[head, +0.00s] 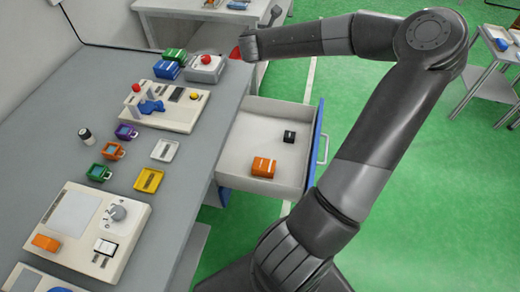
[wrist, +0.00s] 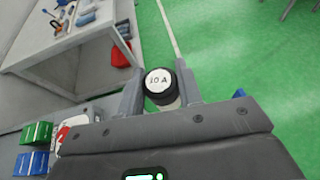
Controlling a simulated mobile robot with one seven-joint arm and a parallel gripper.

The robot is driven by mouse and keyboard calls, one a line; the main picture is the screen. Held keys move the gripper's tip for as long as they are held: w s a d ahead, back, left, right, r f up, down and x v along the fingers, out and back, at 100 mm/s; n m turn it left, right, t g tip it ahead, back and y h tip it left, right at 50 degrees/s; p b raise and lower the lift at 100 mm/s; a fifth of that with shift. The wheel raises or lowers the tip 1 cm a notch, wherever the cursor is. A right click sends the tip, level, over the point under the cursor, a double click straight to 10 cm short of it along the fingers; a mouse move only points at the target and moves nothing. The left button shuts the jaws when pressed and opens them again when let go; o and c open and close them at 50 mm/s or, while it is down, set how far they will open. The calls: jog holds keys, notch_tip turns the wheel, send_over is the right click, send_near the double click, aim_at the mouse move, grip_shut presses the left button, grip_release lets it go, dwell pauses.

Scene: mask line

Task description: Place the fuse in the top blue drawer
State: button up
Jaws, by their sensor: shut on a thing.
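In the wrist view, my gripper (wrist: 160,90) is shut on the fuse (wrist: 158,80), a black-rimmed cylinder with a white top marked "10 A". Its lighter body shows partly below the cap. In the head view, my gripper (head: 249,44) is at the end of the outstretched arm, above and beyond the far end of the open drawer (head: 235,165). I cannot clearly make out the fuse there. The drawer has a white inside and a blue front (head: 316,145).
The grey workbench (head: 60,120) left of the drawer holds control panels (head: 165,105), small coloured frames and a black-and-white cylinder (head: 86,136). Green and blue boxes (head: 168,70) stand at its far end, beside a red-button box (head: 206,66). Green floor lies right of the drawer.

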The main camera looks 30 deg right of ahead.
jog(key=s+d+m+g, duration=0.1)
jog(key=s+d, duration=0.2)
jog(key=s, duration=0.1)
jog(key=shift+h, duration=0.3)
jog(key=f, duration=3.8)
jog(key=shift+w+d, duration=0.1)
jog(key=shift+w, duration=0.15)
jog(key=o, duration=1)
jog(key=shift+f, duration=0.1)
jog(key=shift+c, duration=0.2)
jog(key=shift+r, duration=0.2)
jog(key=v, duration=1.2)
